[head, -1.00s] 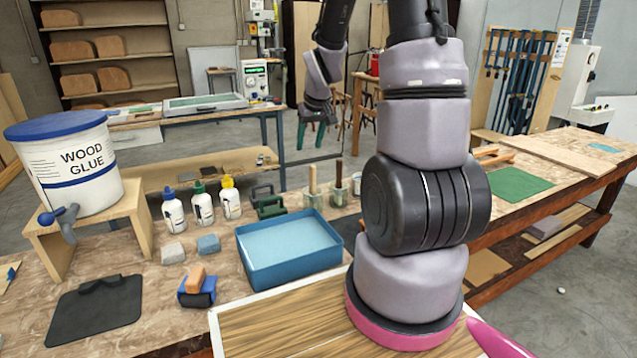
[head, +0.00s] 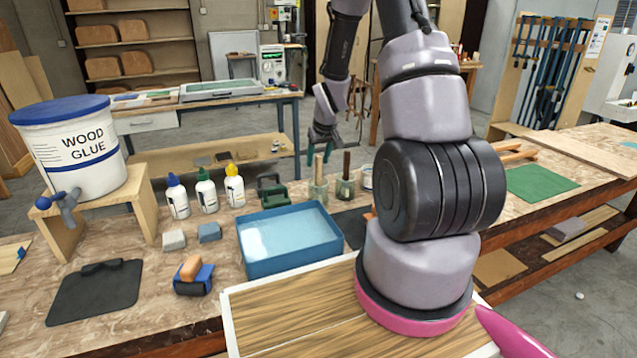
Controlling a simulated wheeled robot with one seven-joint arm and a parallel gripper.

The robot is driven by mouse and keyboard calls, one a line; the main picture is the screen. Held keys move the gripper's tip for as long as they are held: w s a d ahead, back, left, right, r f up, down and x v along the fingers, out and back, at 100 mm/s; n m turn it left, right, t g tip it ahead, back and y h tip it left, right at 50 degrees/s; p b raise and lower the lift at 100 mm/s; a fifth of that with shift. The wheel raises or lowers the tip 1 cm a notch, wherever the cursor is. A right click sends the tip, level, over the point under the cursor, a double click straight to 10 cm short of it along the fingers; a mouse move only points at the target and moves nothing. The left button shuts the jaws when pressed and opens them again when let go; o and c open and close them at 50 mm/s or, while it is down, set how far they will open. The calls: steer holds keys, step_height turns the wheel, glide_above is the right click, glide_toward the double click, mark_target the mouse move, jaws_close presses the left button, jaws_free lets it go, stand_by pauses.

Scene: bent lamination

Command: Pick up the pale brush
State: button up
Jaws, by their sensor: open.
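The bristles are hidden in the pots.
A blue tray (head: 250,262) of pale liquid lies in front of the pots. Several glue bottles (head: 206,192), a green clamp-like item (head: 272,192) and a wood glue bucket (head: 85,160) stand to the left. A light container (head: 366,178) is partly hidden by my arm.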

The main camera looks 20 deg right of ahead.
steer(key=shift+x, duration=1.35)
jaws_close()
